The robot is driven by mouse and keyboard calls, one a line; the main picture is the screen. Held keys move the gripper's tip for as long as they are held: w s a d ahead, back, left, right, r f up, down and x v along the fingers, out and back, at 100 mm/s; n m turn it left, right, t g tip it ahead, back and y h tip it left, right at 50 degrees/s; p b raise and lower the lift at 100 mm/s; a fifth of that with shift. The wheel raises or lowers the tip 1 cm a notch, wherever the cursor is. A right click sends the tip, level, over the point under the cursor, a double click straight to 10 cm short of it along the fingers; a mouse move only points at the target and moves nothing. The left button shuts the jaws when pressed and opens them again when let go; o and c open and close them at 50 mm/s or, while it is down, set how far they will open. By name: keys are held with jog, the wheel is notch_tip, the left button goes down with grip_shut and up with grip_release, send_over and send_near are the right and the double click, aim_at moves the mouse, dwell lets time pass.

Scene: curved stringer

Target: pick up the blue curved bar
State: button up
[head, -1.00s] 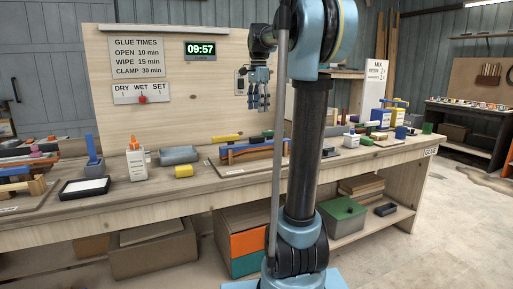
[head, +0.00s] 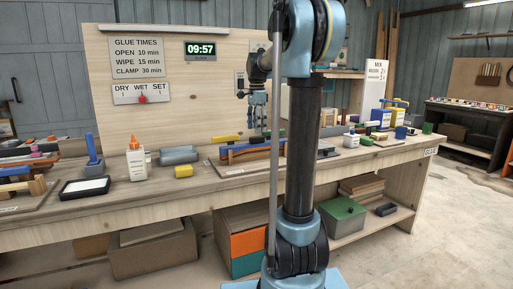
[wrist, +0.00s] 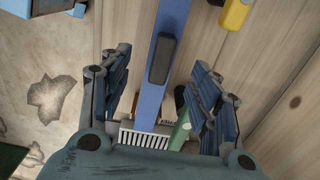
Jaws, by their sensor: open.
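The blue curved bar (wrist: 172,28) runs down the wrist view between my fingers, with a dark oblong pad (wrist: 160,58) on its top. In the head view the blue bar (head: 246,147) lies along a brown curved piece on the bench. My gripper (wrist: 161,60) is open, one finger on each side of the bar, with gaps visible on both sides. In the head view my gripper (head: 257,118) points down above the right part of the bar.
A yellow piece (wrist: 235,13) lies near the bar at the upper right of the wrist view. A green item (wrist: 181,132) sits close beside the bar near my palm.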

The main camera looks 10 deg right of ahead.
aim_at(257, 138)
jog(key=shift+w+d+f, duration=0.1)
jog(key=shift+w+f, duration=0.05)
jog(key=shift+f, duration=1.5)
jog(key=shift+w+f, duration=0.1)
jog(key=shift+f, duration=1.5)
jog(key=c, duration=1.3)
